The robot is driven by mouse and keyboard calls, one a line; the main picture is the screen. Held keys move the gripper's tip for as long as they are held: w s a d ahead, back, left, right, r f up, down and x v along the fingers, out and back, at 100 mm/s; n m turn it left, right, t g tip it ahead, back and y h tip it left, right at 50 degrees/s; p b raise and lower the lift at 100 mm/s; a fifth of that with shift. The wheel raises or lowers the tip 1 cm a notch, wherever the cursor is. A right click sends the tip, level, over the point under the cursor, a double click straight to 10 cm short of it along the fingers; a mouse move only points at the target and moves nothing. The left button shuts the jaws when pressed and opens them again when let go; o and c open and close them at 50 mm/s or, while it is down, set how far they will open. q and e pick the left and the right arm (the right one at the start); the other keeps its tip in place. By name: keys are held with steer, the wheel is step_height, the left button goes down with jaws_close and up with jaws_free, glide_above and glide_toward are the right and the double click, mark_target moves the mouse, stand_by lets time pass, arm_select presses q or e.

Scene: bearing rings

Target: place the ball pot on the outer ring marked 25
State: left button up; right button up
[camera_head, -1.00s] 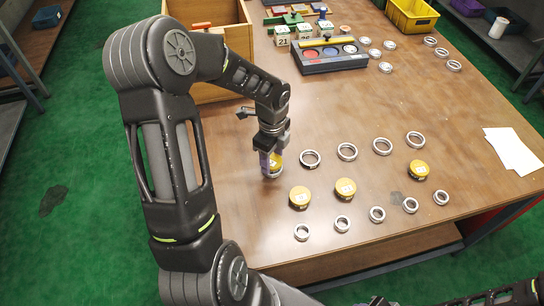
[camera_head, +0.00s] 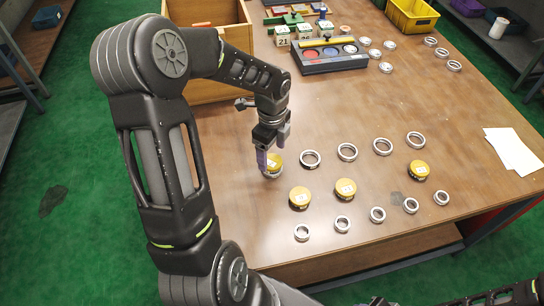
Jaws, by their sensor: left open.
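A yellow-topped ball pot (camera_head: 274,161) sits at the left end of the row of larger rings. A metal rim shows at its base, so it appears to rest on a ring there; I cannot read any mark. My left gripper (camera_head: 273,148) is open just above and beside this pot, with one finger close to its left side. Whether that finger touches it I cannot tell. Other yellow pots stand on the table: one at left (camera_head: 300,198), one in the middle (camera_head: 345,189) and one at right (camera_head: 419,169). The nearest bare larger ring (camera_head: 310,159) lies just right of the gripper.
More larger rings (camera_head: 382,147) lie in the back row, and several smaller rings (camera_head: 342,223) lie along the front. A wooden box (camera_head: 212,92), a dark tray with coloured discs (camera_head: 330,55) and a yellow bin (camera_head: 411,15) stand farther back. White paper (camera_head: 512,151) lies at right.

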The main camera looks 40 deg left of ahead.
mark_target(272, 161)
arm_select(q)
step_height(272, 161, up, 9)
steer(key=shift+b, duration=0.3)
